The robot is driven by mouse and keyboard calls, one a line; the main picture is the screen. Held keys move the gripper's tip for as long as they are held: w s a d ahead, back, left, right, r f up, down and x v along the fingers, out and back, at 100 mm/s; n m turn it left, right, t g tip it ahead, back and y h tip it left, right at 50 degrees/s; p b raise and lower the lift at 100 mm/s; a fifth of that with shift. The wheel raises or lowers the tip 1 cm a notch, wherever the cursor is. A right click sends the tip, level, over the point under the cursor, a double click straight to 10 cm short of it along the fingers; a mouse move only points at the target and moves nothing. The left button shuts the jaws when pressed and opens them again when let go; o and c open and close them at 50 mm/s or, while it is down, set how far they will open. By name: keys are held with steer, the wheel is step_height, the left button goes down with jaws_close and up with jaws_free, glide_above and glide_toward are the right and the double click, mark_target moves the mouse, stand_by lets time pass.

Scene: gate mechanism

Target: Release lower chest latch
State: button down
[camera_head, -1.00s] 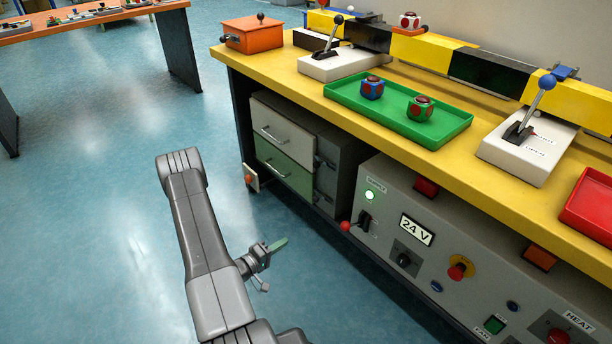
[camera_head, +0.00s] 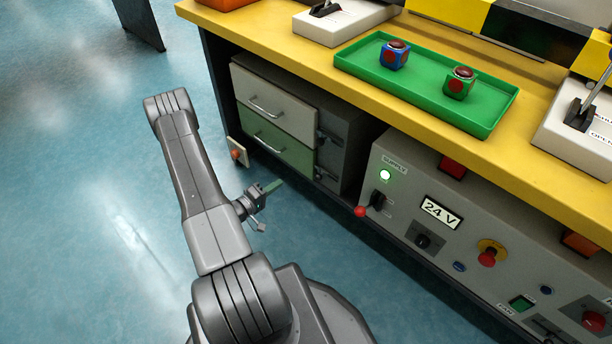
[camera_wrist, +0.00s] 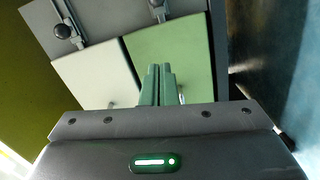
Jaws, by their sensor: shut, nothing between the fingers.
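The chest under the bench has a white upper drawer (camera_head: 272,102) and a green lower drawer (camera_head: 275,142), each with a bar handle. The lower latch (camera_head: 324,174) is a small dark fitting on the chest beside the green drawer.
A grey control panel (camera_head: 400,205) with a red-knobbed lever (camera_head: 361,211) stands right of the chest. The yellow bench top (camera_head: 300,62) overhangs the chest. A small plate with an orange knob (camera_head: 236,154) is at the chest's left. Floor in front is clear.

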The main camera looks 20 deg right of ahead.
mark_target(324, 177)
steer(key=b+x, duration=0.2)
steer(key=x, duration=0.8)
steer(key=shift+f, duration=0.1)
steer(key=s, duration=0.1)
steer(key=s+d, duration=0.1)
steer(key=s+d+b, duration=0.1)
steer(key=shift+s+d+f, duration=0.1)
steer(key=shift+s+f, duration=0.05)
steer(key=shift+f, duration=0.15)
steer(key=s, duration=0.1)
steer(key=s+d, duration=0.1)
steer(key=s, duration=0.1)
steer(key=shift+s+d, duration=0.3)
steer(key=shift+s, duration=0.1)
steer(key=shift+w, duration=0.1)
